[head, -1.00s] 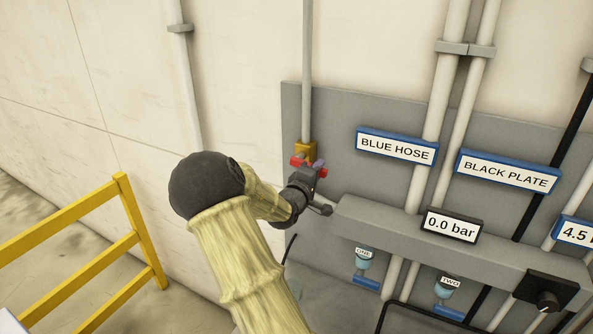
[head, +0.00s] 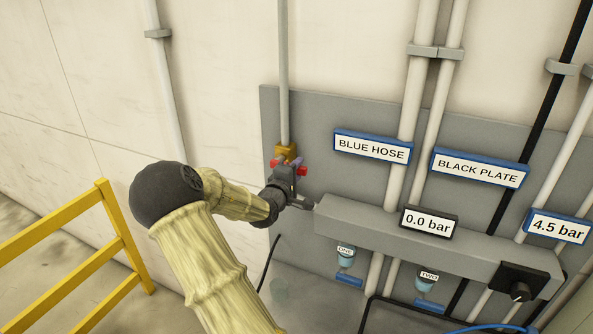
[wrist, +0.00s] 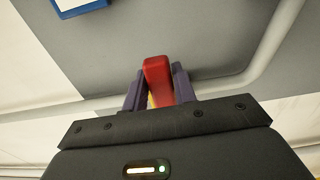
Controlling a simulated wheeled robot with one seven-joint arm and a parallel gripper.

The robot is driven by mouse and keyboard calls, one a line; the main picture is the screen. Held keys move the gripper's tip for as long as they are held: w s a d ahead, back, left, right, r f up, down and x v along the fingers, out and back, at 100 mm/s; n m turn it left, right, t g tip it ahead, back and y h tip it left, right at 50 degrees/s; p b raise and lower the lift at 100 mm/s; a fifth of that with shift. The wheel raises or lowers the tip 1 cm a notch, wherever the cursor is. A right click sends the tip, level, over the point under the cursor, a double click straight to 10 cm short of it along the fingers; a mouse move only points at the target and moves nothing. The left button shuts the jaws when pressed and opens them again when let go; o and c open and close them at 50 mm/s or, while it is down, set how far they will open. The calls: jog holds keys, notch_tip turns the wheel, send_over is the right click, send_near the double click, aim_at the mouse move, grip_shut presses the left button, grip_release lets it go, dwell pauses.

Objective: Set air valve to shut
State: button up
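The air valve has a brass-yellow body (head: 286,151) at the lower end of a grey vertical pipe. Its red handle (head: 302,171) shows on both sides of my gripper (head: 288,163), running crosswise to the pipe. In the wrist view the red handle (wrist: 158,80) lies between the two purple fingers of my gripper (wrist: 159,82). The fingers appear to press on it from both sides, with no clear gap at the tips. The dark gripper body hides the handle's middle in the head view.
A grey ledge (head: 400,230) with a 0.0 bar display (head: 428,221) juts out just right of my gripper. A yellow railing (head: 120,245) stands at the left. Blue-edged signs (head: 372,147) are on the panel.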

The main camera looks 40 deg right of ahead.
jog(key=o, duration=0.3)
jog(key=shift+a, duration=0.1)
jog(key=b+v, duration=0.5)
jog(key=v, duration=1.2)
jog(key=shift+a, duration=0.2)
